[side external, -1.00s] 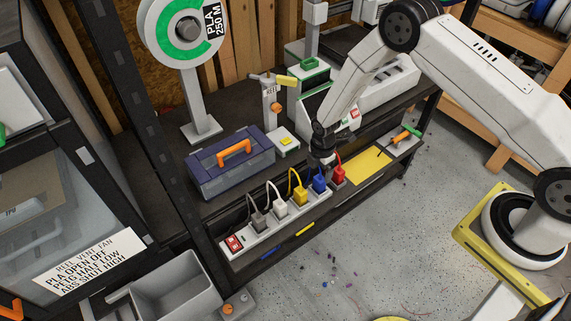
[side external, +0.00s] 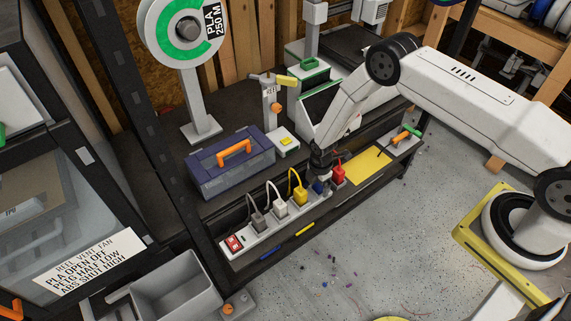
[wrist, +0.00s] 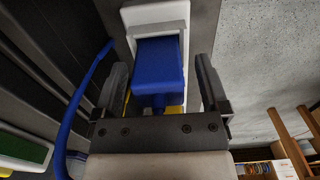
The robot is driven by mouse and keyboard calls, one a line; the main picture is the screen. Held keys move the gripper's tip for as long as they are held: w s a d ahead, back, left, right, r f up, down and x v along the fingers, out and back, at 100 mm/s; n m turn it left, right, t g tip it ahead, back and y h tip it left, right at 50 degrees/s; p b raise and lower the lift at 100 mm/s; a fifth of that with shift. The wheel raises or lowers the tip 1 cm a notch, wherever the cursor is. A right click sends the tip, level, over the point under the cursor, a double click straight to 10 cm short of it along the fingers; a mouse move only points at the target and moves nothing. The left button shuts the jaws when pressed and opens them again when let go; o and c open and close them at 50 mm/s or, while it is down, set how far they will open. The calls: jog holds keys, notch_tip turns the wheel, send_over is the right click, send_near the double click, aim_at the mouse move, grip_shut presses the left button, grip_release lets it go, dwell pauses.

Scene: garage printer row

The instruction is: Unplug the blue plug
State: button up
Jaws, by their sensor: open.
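The blue plug (side external: 318,187) sits in the white power strip (side external: 262,238), between the yellow plug (side external: 298,188) and the red plug (side external: 338,173). My gripper (side external: 320,178) is down over the blue plug and partly hides it in the side external view. In the wrist view the blue plug (wrist: 160,68) stands between the two fingers of my gripper (wrist: 160,85), with a finger on each side. A gap shows on both sides of the plug. A blue cord (wrist: 78,105) curves past the left finger.
A white plug (side external: 280,209) and a grey plug (side external: 258,221) sit farther left on the strip, near a red switch (side external: 234,242). A blue toolbox (side external: 230,165) stands behind the strip. A yellow mat (side external: 368,166) lies to the right.

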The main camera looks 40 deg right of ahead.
grip_shut()
dwell(0.3)
jog(key=shift+r, duration=0.15)
jog(key=shift+r, duration=0.4)
jog(key=shift+r, duration=0.3)
jog(key=shift+r, duration=0.35)
jog(key=shift+r, duration=0.7)
jog(key=shift+r, duration=0.35)
